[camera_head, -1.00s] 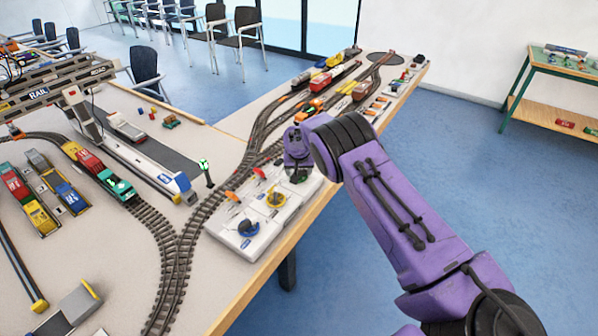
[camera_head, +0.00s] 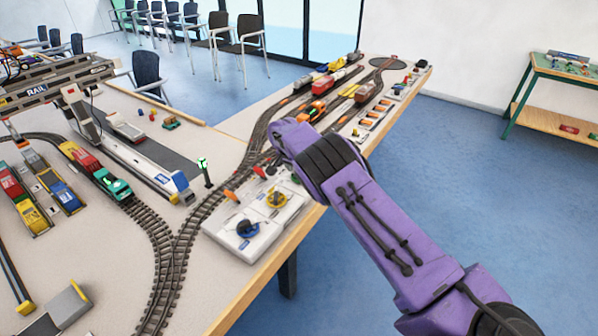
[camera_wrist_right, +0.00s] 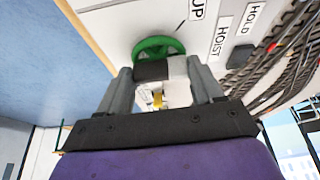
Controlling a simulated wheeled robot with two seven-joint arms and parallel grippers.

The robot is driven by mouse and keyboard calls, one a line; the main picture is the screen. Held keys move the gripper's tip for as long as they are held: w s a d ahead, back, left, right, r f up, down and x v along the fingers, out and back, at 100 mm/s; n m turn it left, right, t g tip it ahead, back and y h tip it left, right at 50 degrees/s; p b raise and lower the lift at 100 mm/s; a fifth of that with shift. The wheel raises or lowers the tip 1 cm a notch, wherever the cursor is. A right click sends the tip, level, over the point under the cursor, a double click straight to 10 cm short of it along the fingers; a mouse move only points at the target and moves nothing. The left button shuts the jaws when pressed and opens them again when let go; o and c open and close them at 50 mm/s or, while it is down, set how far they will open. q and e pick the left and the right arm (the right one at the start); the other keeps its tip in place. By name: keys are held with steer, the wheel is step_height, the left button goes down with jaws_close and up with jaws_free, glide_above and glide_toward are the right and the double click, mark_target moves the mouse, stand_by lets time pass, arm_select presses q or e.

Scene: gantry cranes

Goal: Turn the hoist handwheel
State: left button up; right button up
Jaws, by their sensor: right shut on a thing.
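A green handwheel (camera_wrist_right: 158,46) shows in the right wrist view, on a white panel marked HOIST, UP and HOLD. My right gripper (camera_wrist_right: 164,68) is at it, its jaws shut on the wheel's near side. In the head view my right arm covers the gripper's fingers and most of this wheel. The white control panel (camera_head: 222,241) lies along the table's right edge, with a blue handwheel (camera_head: 247,229) and a yellow handwheel (camera_head: 275,198) nearer the camera. A grey gantry crane (camera_head: 70,85) marked RAIL stands at the left. My left gripper is out of view.
Model tracks (camera_head: 165,265) run past the panel's left side. A train with a teal engine (camera_head: 113,184) and a small green signal (camera_head: 204,170) stand left of the panel. Open floor (camera_head: 420,170) lies right of the table edge.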

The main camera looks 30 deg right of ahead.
stand_by(0.4)
steer(key=o, duration=1.1)
steer(key=shift+c, duration=0.2)
steer(key=b+v, duration=0.1)
steer(key=v, duration=0.9)
steer(key=shift+a+r, duration=0.15)
steer(key=shift+r, duration=0.15)
steer(key=shift+c, duration=0.3)
